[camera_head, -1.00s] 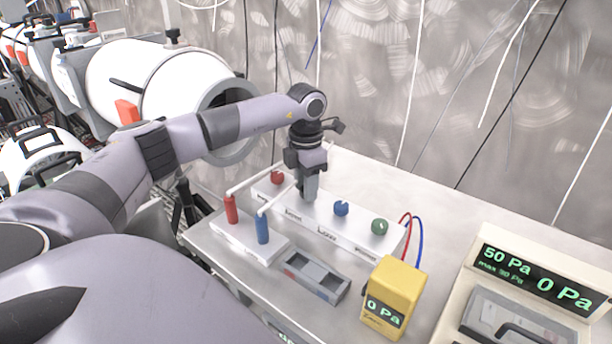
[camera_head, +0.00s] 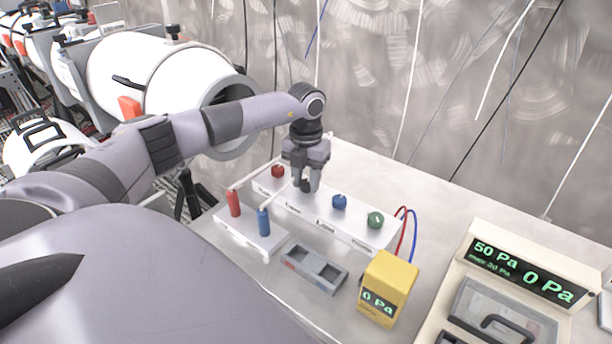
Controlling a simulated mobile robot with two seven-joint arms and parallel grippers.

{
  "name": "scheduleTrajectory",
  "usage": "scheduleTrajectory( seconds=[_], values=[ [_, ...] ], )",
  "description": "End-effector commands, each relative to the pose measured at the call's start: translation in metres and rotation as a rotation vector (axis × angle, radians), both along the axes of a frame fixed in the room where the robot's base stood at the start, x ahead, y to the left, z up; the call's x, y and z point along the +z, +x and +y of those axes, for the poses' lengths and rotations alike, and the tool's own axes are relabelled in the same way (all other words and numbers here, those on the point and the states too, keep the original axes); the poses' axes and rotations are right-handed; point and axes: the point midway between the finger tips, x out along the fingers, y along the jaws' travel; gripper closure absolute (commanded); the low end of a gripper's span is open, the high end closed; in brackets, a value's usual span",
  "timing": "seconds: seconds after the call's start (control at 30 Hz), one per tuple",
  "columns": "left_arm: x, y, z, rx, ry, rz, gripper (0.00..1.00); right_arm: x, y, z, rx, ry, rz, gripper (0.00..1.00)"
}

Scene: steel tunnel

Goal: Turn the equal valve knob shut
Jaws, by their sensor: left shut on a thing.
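A white valve block (camera_head: 345,229) lies on the table with a row of small knobs. A red knob (camera_head: 278,171), a blue knob (camera_head: 339,202) and a green knob (camera_head: 375,219) show on it. My left gripper (camera_head: 306,186) points down over the block between the red and blue knobs. It is shut on a dark knob (camera_head: 305,187), mostly hidden by its fingers. The labels on the block's front are too small to read surely. My right gripper is not in view.
A white base with a red handle (camera_head: 234,203) and a blue handle (camera_head: 264,222) stands before the block. A grey tray (camera_head: 314,269), a yellow meter (camera_head: 388,285) reading 0 Pa and a larger display unit (camera_head: 520,272) sit nearby. The table behind the block is clear.

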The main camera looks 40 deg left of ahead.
Motion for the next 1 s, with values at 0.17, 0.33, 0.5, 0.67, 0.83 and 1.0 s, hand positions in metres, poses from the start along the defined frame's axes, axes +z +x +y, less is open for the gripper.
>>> scheduleTrajectory(
  seconds=[0.17,0.33,0.5,0.67,0.83,1.0],
  values=[
    [0.001,0.001,0.001,0.015,0.001,-0.003,0.95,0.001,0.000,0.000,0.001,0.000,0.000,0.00],
    [0.001,0.001,0.001,0.016,0.001,-0.004,0.95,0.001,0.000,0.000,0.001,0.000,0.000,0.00],
    [0.001,0.001,0.001,0.015,0.001,-0.004,0.52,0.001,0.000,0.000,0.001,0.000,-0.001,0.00],
    [0.001,0.001,0.000,0.014,0.001,-0.003,0.39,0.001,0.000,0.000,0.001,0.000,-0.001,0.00],
    [0.001,0.000,0.000,0.013,0.001,-0.002,0.39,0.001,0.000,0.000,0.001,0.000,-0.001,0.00],
    [0.018,0.001,0.000,0.012,0.000,-0.005,0.39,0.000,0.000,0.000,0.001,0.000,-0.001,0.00]
  ],
)
